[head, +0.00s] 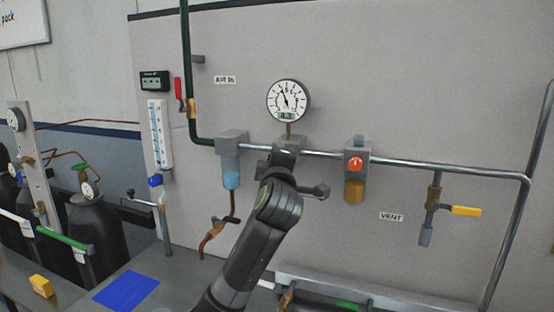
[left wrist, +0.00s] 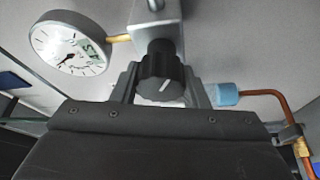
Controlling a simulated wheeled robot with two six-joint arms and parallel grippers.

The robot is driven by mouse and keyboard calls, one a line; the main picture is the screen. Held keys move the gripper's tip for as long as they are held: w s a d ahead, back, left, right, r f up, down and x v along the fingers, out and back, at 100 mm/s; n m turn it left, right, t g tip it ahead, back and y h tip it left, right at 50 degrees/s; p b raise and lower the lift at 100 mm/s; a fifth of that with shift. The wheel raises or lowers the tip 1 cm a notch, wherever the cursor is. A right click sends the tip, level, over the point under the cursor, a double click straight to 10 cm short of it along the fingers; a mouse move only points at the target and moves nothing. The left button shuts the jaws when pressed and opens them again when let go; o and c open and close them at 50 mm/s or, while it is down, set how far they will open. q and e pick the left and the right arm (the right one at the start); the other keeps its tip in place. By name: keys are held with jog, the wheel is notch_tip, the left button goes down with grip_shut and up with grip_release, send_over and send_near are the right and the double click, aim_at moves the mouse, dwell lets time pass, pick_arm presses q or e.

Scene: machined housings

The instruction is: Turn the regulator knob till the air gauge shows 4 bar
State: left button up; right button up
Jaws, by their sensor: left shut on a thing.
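The round white air gauge (head: 288,101) stands above the pipe on the wall panel. Its needle points up and slightly left; the small green display below is too small to read surely. In the left wrist view the gauge (left wrist: 72,42) shows at upper left, turned round. The black regulator knob (left wrist: 161,70), with a white mark on its face, sits under the grey regulator body (left wrist: 157,20). My left gripper (left wrist: 160,92) is shut on the knob, a finger on each side. In the head view my left gripper (head: 285,160) hides the knob below the regulator body (head: 290,142).
A yellow-handled vent valve (head: 466,211) is farther right. A red-handled valve (head: 178,88) is on the green pipe at upper left.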

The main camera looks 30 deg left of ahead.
dwell(0.4)
pick_arm(q)
jog(key=o, duration=1)
jog(key=shift+c, duration=0.2)
jog(key=b+v, duration=0.4)
jog(key=v, duration=1.3)
jog(key=shift+s+d, duration=0.15)
